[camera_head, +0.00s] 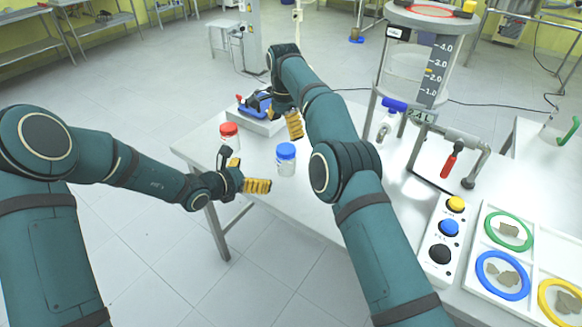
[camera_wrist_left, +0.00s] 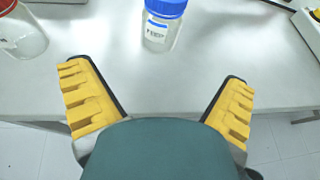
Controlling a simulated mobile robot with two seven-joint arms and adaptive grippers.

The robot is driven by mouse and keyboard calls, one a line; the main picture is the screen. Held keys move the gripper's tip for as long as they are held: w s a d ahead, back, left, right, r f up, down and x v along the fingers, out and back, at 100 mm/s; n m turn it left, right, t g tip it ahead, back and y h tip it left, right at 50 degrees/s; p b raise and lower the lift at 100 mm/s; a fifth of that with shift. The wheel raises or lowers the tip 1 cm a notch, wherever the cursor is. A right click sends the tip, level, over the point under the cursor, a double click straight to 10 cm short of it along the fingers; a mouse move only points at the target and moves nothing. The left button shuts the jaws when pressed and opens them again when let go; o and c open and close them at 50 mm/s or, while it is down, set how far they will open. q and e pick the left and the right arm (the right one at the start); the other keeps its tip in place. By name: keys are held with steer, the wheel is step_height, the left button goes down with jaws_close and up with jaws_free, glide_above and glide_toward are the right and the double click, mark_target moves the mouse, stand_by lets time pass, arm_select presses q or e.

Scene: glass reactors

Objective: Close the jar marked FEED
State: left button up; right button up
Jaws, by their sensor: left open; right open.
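A clear jar with a blue lid (camera_head: 286,151) stands upright on the white table; the lid sits on its top. In the left wrist view this jar (camera_wrist_left: 158,32) bears a small label that seems to read FEED, though blurred. A second clear jar with a red lid (camera_head: 229,131) stands to its left and shows at the upper left of the wrist view (camera_wrist_left: 22,38). My left gripper (camera_head: 248,176) is open and empty at the table's front edge, its yellow fingers pointing towards the blue-lidded jar, apart from it. My right gripper (camera_head: 291,122) is open behind that jar, partly hidden.
A blue-and-grey device (camera_head: 257,105) sits at the table's back left, close to my right gripper. A glass reactor (camera_head: 404,67) with a valve stands at the right. A button box (camera_head: 442,232) and trays with coloured rings (camera_head: 503,276) are nearer right.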

mark_target(280, 166)
arm_select(q)
steer(key=shift+f, duration=0.1)
arm_select(e)
steer(key=shift+w, duration=0.1)
arm_select(q)
steer(key=x, duration=1.4)
